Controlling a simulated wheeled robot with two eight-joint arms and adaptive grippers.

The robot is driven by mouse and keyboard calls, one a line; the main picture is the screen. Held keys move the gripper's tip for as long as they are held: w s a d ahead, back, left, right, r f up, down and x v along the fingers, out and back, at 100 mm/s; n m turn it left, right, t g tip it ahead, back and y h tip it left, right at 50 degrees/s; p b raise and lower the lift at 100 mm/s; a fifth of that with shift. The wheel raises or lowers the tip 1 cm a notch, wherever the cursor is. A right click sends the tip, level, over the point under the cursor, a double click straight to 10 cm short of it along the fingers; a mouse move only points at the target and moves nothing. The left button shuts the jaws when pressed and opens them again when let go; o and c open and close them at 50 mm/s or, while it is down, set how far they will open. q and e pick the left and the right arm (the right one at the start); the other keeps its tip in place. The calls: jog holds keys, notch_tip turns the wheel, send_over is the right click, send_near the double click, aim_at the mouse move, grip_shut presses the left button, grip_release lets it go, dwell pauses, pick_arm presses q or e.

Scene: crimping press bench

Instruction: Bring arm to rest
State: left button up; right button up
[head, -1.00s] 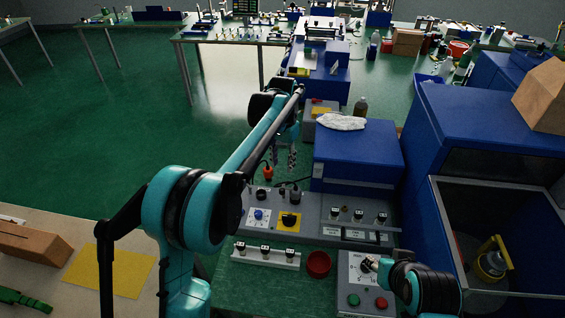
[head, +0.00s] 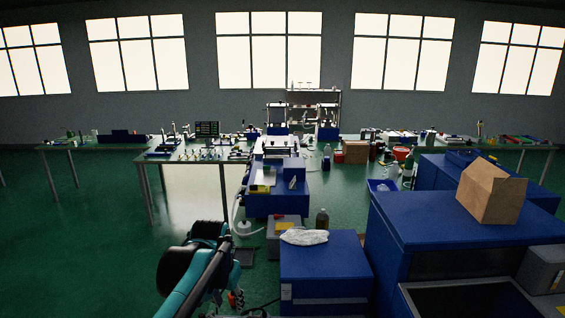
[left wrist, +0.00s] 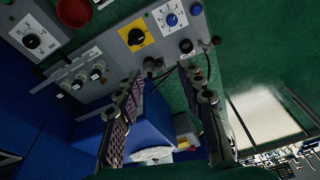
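My left arm shows low in the head view, and its gripper is mostly hidden behind the arm and the bottom edge. In the left wrist view my left gripper (left wrist: 163,108) has its two dark, patterned fingers apart with nothing between them. It hangs in front of a grey control panel (left wrist: 112,60) and a blue box (left wrist: 158,128), with the panel in the upper part of that view. No contact with the panel can be made out. My right gripper is not in view.
The blue box in the head view (head: 325,272) carries a white cloth (head: 304,237). A dark bottle (head: 322,219) stands behind it. A large blue cabinet (head: 440,215) with a cardboard box (head: 490,192) is at right. Open green floor (head: 90,240) lies to the left.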

pick_arm(q)
jog(key=s+a+f+n+t, duration=0.1)
jog(key=s+a+f+t, duration=0.1)
jog(key=s, duration=0.7)
jog(key=s+a+f+n+t, duration=0.1)
jog(key=s+f, duration=0.3)
jog(key=s, duration=0.6)
jog(key=shift+s+a+f+n+t, duration=0.2)
jog(key=shift+a+n+t, duration=0.25)
jog(key=shift+t, duration=0.35)
jog(key=shift+r, duration=0.1)
jog(key=shift+c, duration=0.5)
